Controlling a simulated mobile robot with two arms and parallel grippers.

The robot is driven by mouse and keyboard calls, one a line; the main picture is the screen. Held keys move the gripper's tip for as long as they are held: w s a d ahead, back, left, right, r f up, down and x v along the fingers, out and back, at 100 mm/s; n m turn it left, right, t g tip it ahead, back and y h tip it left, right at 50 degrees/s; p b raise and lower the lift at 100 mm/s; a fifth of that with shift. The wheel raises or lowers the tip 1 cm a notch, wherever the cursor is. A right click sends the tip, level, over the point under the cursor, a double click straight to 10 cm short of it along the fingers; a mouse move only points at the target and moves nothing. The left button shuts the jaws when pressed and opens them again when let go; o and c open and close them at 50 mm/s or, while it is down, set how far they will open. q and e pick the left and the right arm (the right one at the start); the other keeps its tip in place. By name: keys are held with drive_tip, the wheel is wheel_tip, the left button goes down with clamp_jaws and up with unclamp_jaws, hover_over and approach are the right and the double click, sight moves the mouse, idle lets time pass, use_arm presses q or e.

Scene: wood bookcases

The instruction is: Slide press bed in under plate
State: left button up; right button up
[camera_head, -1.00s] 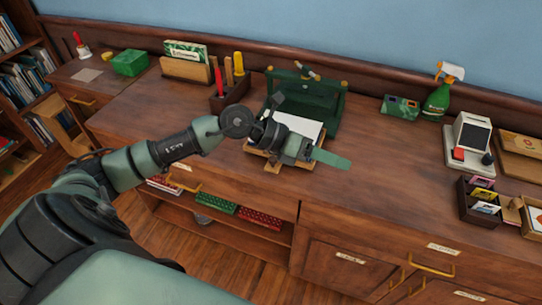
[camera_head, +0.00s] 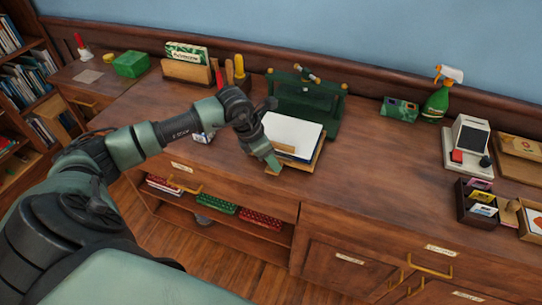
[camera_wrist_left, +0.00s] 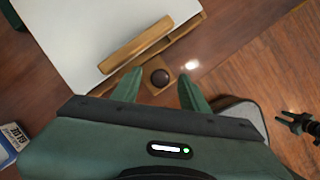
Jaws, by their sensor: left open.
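The green press (camera_head: 305,98) stands at the back of the counter against the wall. The press bed (camera_head: 314,158), a wooden board carrying a white stack (camera_head: 292,132), lies in front of it, its far end close to the press. In the left wrist view a wooden strip (camera_wrist_left: 137,45) crosses the stack's near side, and a dark round knob (camera_wrist_left: 160,77) sits on the bed's front tab. My left gripper (camera_head: 274,164) is at the bed's front edge, pointing down. Its open fingers (camera_wrist_left: 158,90) are either side of the knob; contact cannot be told.
A tool holder (camera_head: 230,93) and a card rack (camera_head: 187,70) stand left of the press. A small box (camera_head: 203,136) is beside my left arm. A spray bottle (camera_head: 437,97) and a card reader (camera_head: 468,140) stand to the right. The counter right of the bed is clear.

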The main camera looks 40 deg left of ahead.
use_arm(q)
drive_tip(key=shift+f, duration=0.15)
clamp_jaws()
drive_tip(key=shift+w, duration=0.1)
idle(1.3)
